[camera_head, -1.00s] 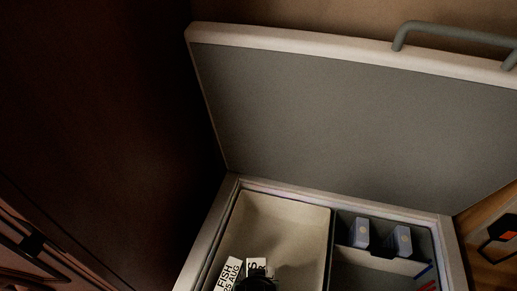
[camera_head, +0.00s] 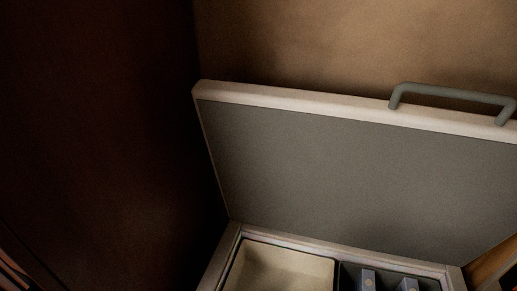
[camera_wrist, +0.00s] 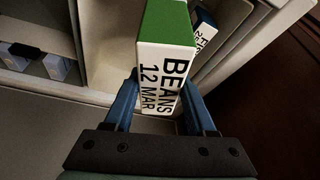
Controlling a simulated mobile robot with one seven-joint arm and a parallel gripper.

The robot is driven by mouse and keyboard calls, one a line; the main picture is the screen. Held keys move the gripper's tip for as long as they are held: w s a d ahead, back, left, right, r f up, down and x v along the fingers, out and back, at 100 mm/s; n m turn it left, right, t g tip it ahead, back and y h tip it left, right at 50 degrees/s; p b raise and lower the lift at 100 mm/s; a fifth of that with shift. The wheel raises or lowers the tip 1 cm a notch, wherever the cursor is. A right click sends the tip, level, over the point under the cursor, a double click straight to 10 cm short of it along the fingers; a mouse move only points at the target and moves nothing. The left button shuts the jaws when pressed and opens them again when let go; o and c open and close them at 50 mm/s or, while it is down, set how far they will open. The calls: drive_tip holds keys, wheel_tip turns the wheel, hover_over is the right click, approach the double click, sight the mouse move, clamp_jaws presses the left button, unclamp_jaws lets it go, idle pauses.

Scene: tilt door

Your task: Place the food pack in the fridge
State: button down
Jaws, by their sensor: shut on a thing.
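In the wrist view my gripper (camera_wrist: 160,88) is shut on a white and green food pack (camera_wrist: 166,62), labelled "BEANS 12 MAR", with a blue finger on each side. The chest fridge (camera_head: 223,250) stands open at the bottom of the head view, only its back part showing. Its grey lid (camera_head: 350,170) is raised, with a handle (camera_head: 450,93) on the far edge. In the wrist view the pack is over the fridge's pale compartment; I cannot tell whether it touches the floor there. My gripper is not in the head view.
Another labelled pack (camera_wrist: 204,32), partly hidden behind the held one, is in the fridge. Blue-grey packs (camera_head: 367,280) stand in the adjoining right-hand compartment. A dark wall or panel (camera_head: 100,130) rises close left of the fridge. The visible pale compartment floor (camera_head: 285,272) is bare.

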wheel_tip(320, 180, up, 6)
drive_tip(key=p, duration=0.4)
drive_tip(key=shift+w+r, duration=0.1)
drive_tip(key=shift+r, duration=0.1)
wheel_tip(320, 180, down, 8)
drive_tip(key=b, duration=0.7)
drive_tip(key=shift+f, duration=0.2)
wheel_tip(320, 180, up, 8)
drive_tip(key=p, duration=0.6)
drive_tip(key=shift+f, duration=0.2)
drive_tip(key=shift+f+b, duration=3)
drive_tip(key=shift+f, duration=0.9)
drive_tip(key=shift+r, duration=0.1)
wheel_tip(320, 180, up, 7)
drive_tip(key=p, duration=0.6)
drive_tip(key=shift+r, duration=0.15)
wheel_tip(320, 180, down, 8)
drive_tip(key=b, duration=0.6)
drive_tip(key=shift+r, duration=0.35)
